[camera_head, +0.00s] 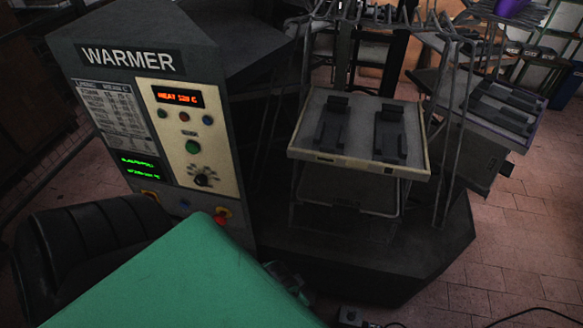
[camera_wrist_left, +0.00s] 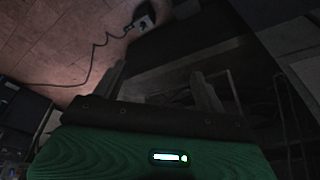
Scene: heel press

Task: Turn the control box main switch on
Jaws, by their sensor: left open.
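The tall grey control box labelled WARMER (camera_head: 137,30) stands at the left in the head view. Its cream panel (camera_head: 160,135) has a lit orange HEAT display, several coloured buttons and a black rotary knob (camera_head: 204,180). My right gripper is in neither view.
A tray (camera_head: 360,158) with two dark foot-shaped forms stands right of the box on a dark base (camera_head: 390,262). A black chair (camera_head: 80,245) is at lower left. A small box with a cable (camera_head: 350,317) lies on the tiled floor. Floor at right is mostly clear.

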